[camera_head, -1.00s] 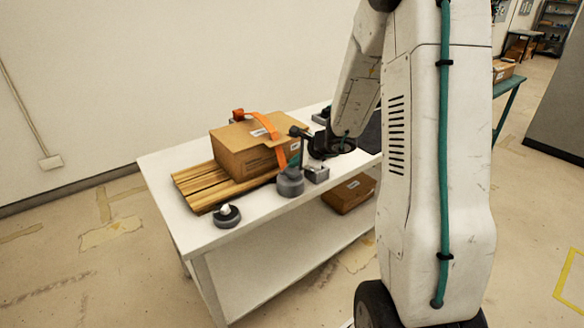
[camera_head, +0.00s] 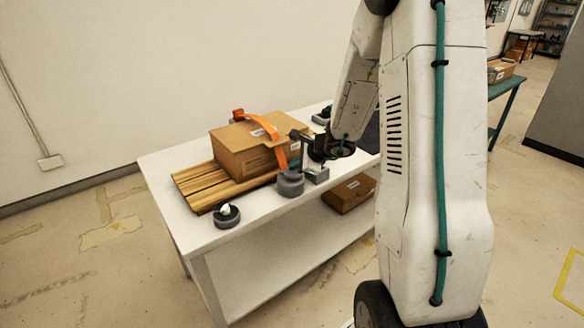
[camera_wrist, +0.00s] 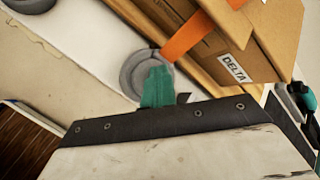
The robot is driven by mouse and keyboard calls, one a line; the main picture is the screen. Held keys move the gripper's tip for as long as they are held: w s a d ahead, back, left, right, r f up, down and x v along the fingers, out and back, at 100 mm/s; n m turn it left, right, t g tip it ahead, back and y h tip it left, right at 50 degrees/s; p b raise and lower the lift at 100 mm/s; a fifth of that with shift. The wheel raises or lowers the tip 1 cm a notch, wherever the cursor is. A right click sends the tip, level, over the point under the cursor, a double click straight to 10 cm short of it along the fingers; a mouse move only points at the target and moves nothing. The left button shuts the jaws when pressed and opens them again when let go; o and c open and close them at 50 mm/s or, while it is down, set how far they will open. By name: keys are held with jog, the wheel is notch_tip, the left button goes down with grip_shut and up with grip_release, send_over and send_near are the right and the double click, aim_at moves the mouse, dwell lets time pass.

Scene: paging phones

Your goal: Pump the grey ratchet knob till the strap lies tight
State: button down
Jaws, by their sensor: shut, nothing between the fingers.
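The grey ratchet knob (camera_head: 290,184) is a round cylinder at the table's front edge, beside the carton. It also shows in the wrist view (camera_wrist: 133,74), partly hidden by my fingers. The orange strap (camera_head: 279,156) runs over the cardboard carton (camera_head: 240,156) and down toward the knob; in the wrist view the strap (camera_wrist: 188,37) is a taut-looking band, but its tension is hard to judge. My gripper (camera_wrist: 157,88) has its green fingers shut and empty, over the knob in the wrist view. In the head view my gripper (camera_head: 295,160) is just above the knob; contact is unclear.
The carton stands on wooden slats (camera_head: 205,184) on a white table (camera_head: 190,232). A grey round dish with a white piece (camera_head: 226,214) sits at the front left. A small grey block (camera_head: 317,175) is right of the knob. Another carton (camera_head: 348,193) lies on the lower shelf.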

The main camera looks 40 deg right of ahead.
jog(key=shift+r, duration=1.5)
jog(key=shift+r, duration=2.5)
dwell(0.3)
notch_tip(320, 180, up, 4)
jog(key=shift+f, duration=0.1)
jog(key=shift+f, duration=0.1)
send_over(295, 172)
jog(key=shift+s+f, duration=0.1)
jog(key=shift+f, duration=4.25)
